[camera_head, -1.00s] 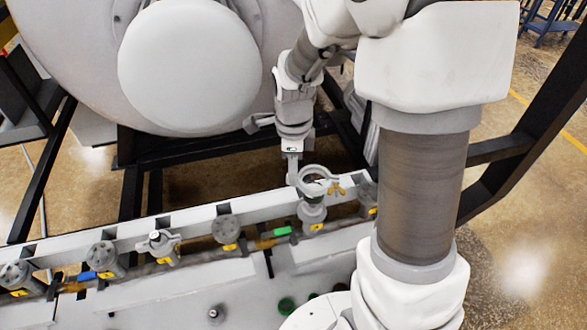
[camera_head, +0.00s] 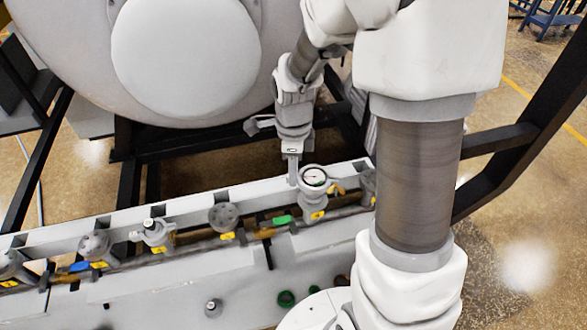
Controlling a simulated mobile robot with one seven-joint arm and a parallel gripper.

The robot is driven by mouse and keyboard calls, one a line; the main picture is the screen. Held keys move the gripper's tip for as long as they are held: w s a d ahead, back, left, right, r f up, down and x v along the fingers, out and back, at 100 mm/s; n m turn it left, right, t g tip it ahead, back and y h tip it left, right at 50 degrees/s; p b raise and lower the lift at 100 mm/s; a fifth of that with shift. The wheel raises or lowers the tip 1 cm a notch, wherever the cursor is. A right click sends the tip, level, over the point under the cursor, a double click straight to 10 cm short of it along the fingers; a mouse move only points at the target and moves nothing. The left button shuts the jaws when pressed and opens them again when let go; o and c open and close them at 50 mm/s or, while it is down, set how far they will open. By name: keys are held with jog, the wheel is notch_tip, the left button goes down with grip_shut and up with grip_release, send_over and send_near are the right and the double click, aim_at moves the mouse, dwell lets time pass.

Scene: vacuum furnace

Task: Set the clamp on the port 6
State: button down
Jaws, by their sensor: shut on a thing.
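My gripper (camera_head: 293,172) points down and is shut on the left side of the clamp (camera_head: 328,179), a grey ring with a yellow wing nut on its right. The clamp is at the top of a port (camera_head: 313,203) on the white rail and surrounds a round white dial (camera_head: 314,177) there. It looks about level; whether it is fully seated I cannot tell. A yellow tag (camera_head: 318,215) is at this port's base; its number is too small to read.
Capped ports (camera_head: 223,217) and one with a clamp-like fitting (camera_head: 156,233) stand along the rail to the left. Another port (camera_head: 369,184) is partly hidden behind my arm. A large furnace door (camera_head: 185,60) is behind. A small knob (camera_head: 213,307) stands on the front panel.

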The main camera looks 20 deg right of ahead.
jog(key=shift+f+b, duration=2.1)
jog(key=shift+f, duration=0.9)
jog(key=shift+f, duration=0.1)
jog(key=c, duration=0.7)
grip_release()
notch_tip(320, 180, up, 18)
jog(key=shift+f+p, duration=0.25)
jog(key=shift+p, duration=0.2)
jog(key=s+r+n+t, duration=0.1)
jog(key=s+n+t, duration=0.1)
jog(key=s+n, duration=0.3)
jog(key=s+r+n+t, duration=0.1)
jog(key=s+r+n, duration=0.1)
jog(key=s+n, duration=0.3)
jog(key=s+r+n+t, duration=0.1)
jog(key=s+n, duration=0.4)
jog(key=n, duration=0.7)
jog(key=shift+s+d+r+t, duration=0.15)
jog(key=shift+s+r+t, duration=0.15)
jog(key=shift+t, duration=0.5)
